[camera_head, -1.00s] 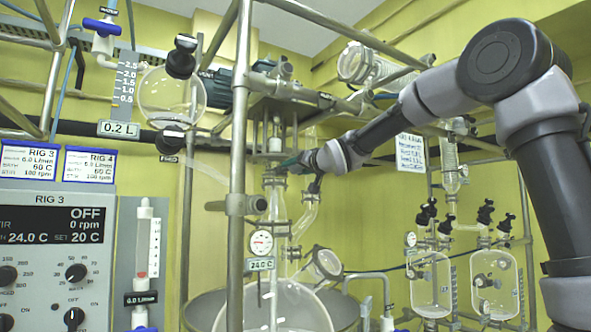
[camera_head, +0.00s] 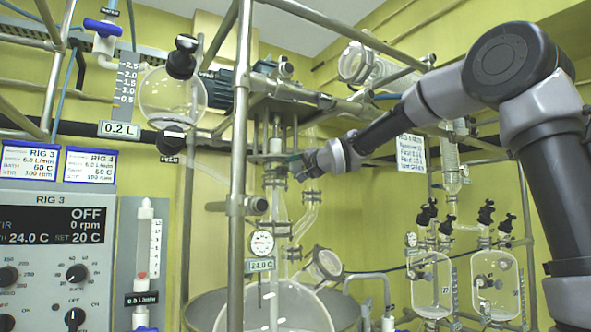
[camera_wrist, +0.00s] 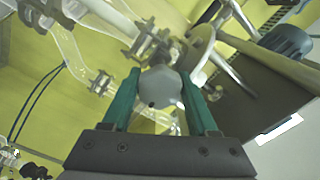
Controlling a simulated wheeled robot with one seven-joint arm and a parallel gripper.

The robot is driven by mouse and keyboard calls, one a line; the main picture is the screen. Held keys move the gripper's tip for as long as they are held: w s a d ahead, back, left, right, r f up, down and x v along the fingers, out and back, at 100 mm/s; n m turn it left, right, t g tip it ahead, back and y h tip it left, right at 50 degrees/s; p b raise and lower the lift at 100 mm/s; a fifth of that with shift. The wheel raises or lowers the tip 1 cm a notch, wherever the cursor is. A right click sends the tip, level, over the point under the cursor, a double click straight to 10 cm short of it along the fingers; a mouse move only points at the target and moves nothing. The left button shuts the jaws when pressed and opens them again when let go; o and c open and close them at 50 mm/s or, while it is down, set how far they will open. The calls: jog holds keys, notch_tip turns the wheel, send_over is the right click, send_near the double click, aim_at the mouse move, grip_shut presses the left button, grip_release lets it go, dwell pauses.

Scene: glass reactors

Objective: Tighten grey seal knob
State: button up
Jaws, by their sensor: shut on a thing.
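The grey seal knob (camera_wrist: 161,87) is a faceted, rounded grey piece. In the wrist view it sits between the two green fingers of my gripper (camera_wrist: 160,98), one on each side, and the gripper is shut on it. In the head view my gripper (camera_head: 294,163) reaches from the right to the stirrer shaft at the top of the glass reactor. The knob is too small and too covered to make out there. A metal disc (camera_wrist: 200,50) shows just beyond the knob in the wrist view.
The reactor's glass vessel (camera_head: 290,310) stands below, with a dial gauge (camera_head: 262,243) beside its neck. A steel upright (camera_head: 237,200) stands left of my gripper. Two glass vessels (camera_head: 431,285) hang at the right. A control panel (camera_head: 55,255) is at the left.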

dwell(0.4)
jog(key=o, duration=1.4)
jog(key=shift+c, duration=0.2)
jog(key=shift+v, duration=1)
jog(key=v, duration=0.8)
jog(key=shift+s+d, duration=0.25)
jog(key=shift+s, duration=0.1)
